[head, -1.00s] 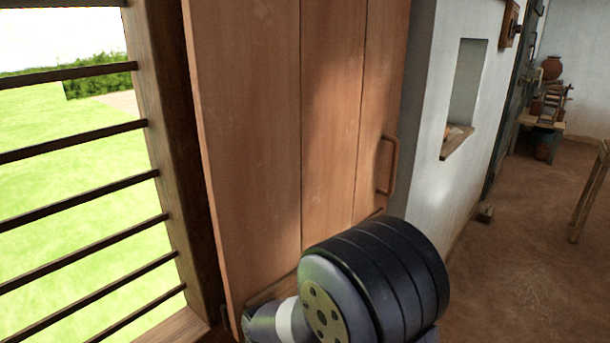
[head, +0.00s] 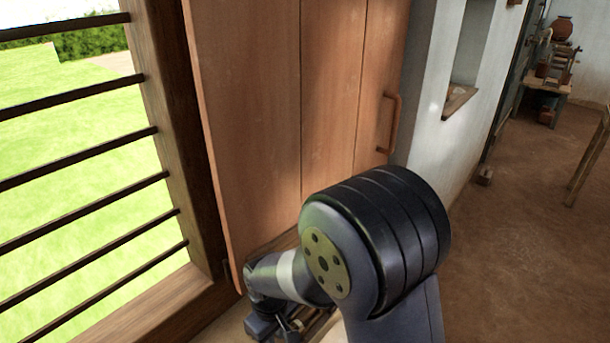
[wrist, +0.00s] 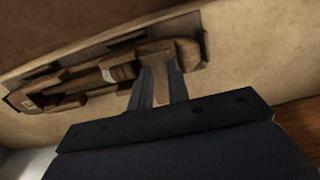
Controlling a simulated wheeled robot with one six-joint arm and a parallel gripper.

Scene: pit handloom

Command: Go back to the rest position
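My gripper (wrist: 160,88) shows in the wrist view with its two dark fingers apart. A tan strip shows in the gap between them; it looks like the surface beyond, and I see nothing clearly held. The fingertips overlap the right part of a long brown wooden item (wrist: 75,95) on a pale ledge. I cannot tell whether they touch it.
A barred window (head: 75,160) with a wooden sill (head: 150,305) is on the left. The shutter has a handle (head: 392,122). A white wall with a niche (head: 462,85) stands beyond. The earth floor (head: 510,240) at right is largely open, with a wooden stand (head: 588,155) at its edge.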

